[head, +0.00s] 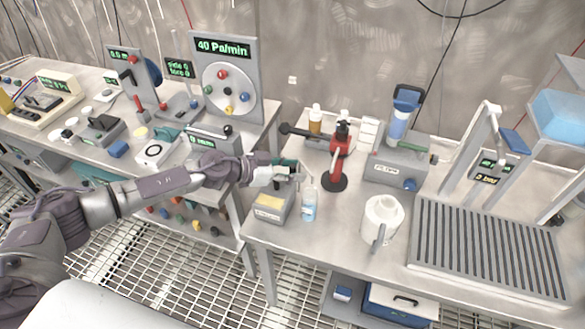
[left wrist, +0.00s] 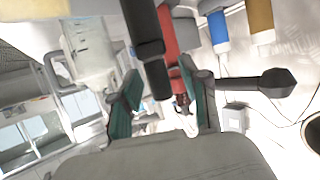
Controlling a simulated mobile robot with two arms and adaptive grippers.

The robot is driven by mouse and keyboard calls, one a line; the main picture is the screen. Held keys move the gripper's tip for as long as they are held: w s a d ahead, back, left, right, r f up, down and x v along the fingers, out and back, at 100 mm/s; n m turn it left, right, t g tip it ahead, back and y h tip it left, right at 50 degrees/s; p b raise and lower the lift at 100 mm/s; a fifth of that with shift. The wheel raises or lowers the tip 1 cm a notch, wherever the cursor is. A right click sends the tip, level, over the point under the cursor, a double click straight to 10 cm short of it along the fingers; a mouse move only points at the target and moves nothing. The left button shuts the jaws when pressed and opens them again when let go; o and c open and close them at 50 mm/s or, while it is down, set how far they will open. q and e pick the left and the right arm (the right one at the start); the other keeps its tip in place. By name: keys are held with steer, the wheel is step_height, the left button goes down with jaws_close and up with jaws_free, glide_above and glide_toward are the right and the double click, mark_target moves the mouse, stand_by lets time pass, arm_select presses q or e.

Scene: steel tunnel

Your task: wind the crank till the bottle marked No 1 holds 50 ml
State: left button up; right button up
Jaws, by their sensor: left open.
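My left gripper (head: 290,172) is open and empty above a grey box. In the left wrist view its teal-padded fingers (left wrist: 160,102) stand apart, with a red stand (left wrist: 172,45) behind the gap. The red stand (head: 336,160) has a black round base and a black arm (head: 305,132) ending in a knob at the left; this looks like the crank. The knob (left wrist: 276,82) also shows in the left wrist view, right of the fingers. A clear bottle (head: 309,205) with pale blue liquid stands just right of the gripper. Its marking is too small to read. My right gripper is not in view.
The grey box (head: 268,213) has a yellow top. A white jug (head: 380,218), a box marked FILTER (head: 392,170) and a ribbed tray (head: 490,250) stand to the right. Small bottles (head: 316,120) stand behind the stand. A left bench (head: 70,148) holds several instruments.

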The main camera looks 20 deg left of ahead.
arm_select(q)
steer(key=shift+r, duration=0.1)
jaws_close()
steer(key=shift+m+g+h+b, duration=0.4)
steer(key=shift+m+g, duration=0.1)
steer(key=shift+s+m, duration=0.2)
steer(key=shift+m, duration=0.1)
jaws_free()
steer(key=shift+s, duration=0.1)
steer(key=v, duration=1.2)
